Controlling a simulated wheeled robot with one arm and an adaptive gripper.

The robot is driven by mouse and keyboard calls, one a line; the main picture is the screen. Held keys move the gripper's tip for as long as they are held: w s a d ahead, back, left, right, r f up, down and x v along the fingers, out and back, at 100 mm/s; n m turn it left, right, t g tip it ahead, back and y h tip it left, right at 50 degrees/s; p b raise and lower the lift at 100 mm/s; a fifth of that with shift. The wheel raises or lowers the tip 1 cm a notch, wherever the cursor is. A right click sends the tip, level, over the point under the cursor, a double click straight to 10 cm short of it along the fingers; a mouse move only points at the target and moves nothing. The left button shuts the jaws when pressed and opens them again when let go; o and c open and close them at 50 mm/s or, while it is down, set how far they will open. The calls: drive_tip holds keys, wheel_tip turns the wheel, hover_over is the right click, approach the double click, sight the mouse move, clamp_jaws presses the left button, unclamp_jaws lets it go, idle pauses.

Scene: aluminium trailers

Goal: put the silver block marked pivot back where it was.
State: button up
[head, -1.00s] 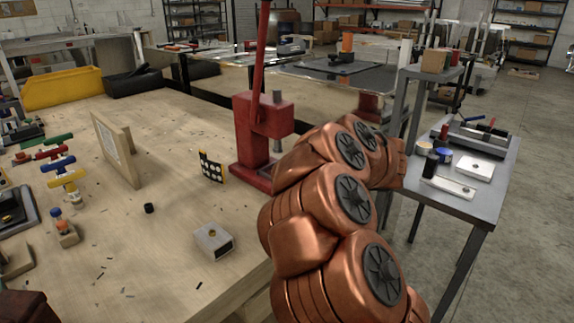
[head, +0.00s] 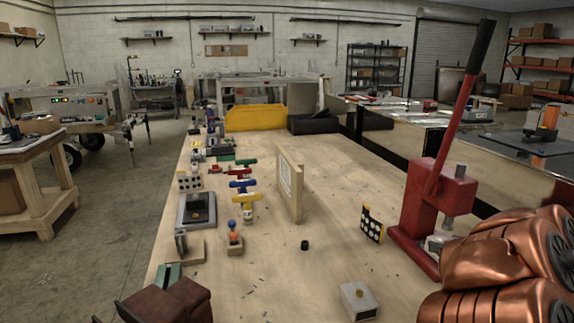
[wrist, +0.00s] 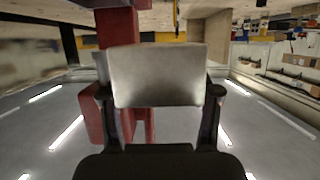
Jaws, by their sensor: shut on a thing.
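In the wrist view my gripper (wrist: 160,96) is shut on a silver block (wrist: 157,75), one finger at each side. The block's broad plain face is toward the camera; no pivot marking can be read on it. In the head view my copper arm fills the lower right, and the gripper and held block cannot be made out. Another small silver block (head: 359,301), with a brass-coloured spot on top and a dark end, sits on the wooden bench (head: 270,275) near the front.
A red lever press (head: 432,210) stands at the bench's right edge, close to my arm. A dotted plate (head: 372,224), a black cylinder (head: 305,245) and an upright wooden board (head: 290,184) stand mid-bench. Coloured T-handles (head: 243,186) line the left side. Bare wood lies between.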

drive_tip(key=w+a+r+m+h+p, duration=0.2)
drive_tip(key=w+a+m+h+p, duration=0.1)
drive_tip(key=a, duration=0.7)
drive_tip(key=w+a+r+m+h+p, duration=0.2)
drive_tip(key=w+a+m+h, duration=0.1)
drive_tip(key=a, duration=0.8)
drive_tip(key=shift+w+a+h+p, duration=0.2)
drive_tip(key=shift+w+h+p, duration=0.3)
drive_tip(key=shift+w, duration=0.55)
